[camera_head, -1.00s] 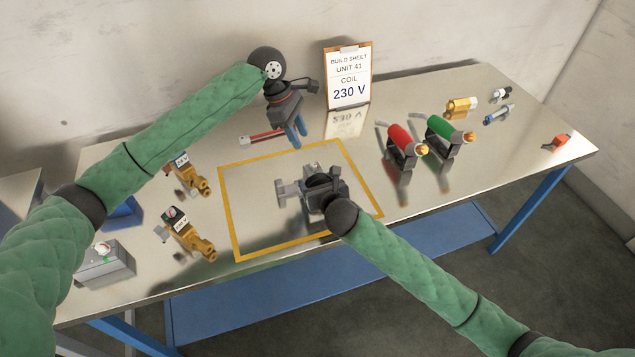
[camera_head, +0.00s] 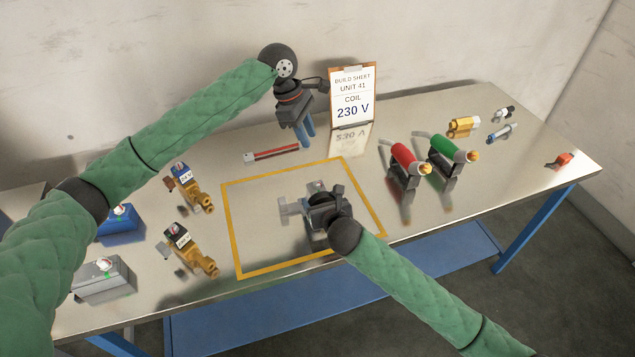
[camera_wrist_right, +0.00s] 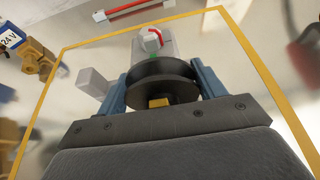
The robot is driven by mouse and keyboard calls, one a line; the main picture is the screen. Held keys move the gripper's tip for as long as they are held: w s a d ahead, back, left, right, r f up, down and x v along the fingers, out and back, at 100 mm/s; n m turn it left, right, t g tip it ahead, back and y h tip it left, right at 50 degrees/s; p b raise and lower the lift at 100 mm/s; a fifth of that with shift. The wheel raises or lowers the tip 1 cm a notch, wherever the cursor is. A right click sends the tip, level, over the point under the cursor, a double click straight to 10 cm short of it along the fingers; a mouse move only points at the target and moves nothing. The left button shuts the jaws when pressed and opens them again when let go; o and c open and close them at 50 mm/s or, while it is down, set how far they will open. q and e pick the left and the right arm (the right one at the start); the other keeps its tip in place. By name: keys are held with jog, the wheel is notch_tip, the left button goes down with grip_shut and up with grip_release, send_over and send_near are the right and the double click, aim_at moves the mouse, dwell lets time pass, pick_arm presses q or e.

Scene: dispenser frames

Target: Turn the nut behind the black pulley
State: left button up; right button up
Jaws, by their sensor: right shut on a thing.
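The black pulley (camera_wrist_right: 160,72), a pair of dark discs, stands inside the yellow-outlined area, in front of a grey block with a white, red-marked cap (camera_wrist_right: 152,40). A brass nut (camera_wrist_right: 159,102) shows at the pulley's near side, facing my right palm; most of it is hidden. My right gripper (camera_wrist_right: 162,82) has its blue fingers on either side of the pulley, seemingly against its rim, and is shut on it. In the head view my right wrist largely covers the pulley. My left gripper (camera_head: 308,139) points down over the back of the table; its jaw gap is unclear.
Brass valves (camera_head: 193,252) and grey and blue boxes (camera_head: 104,281) stand at the left. A red (camera_head: 404,158) and a green cylinder (camera_head: 446,148) stand at the right. A build sheet (camera_head: 352,97) reads 230 V. A red-striped bar (camera_head: 272,153) lies behind the yellow outline (camera_head: 229,235).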

aim_at(317, 182)
pick_arm(q)
jog(key=s+d+f+m+y, duration=0.1)
jog(key=f+m, duration=0.3)
jog(key=m, duration=0.2)
jog(key=s+f+m+y, duration=0.1)
jog(key=f+m, duration=0.4)
jog(key=m, duration=0.1)
jog(key=s+d+f+m+y, duration=0.1)
jog(key=f+m, duration=0.3)
jog(key=m, duration=0.2)
jog(key=shift+d+f+m+t+y, duration=0.3)
jog(key=shift+f, duration=0.05)
dwell(0.5)
jog(key=shift+c, duration=0.2)
grip_shut()
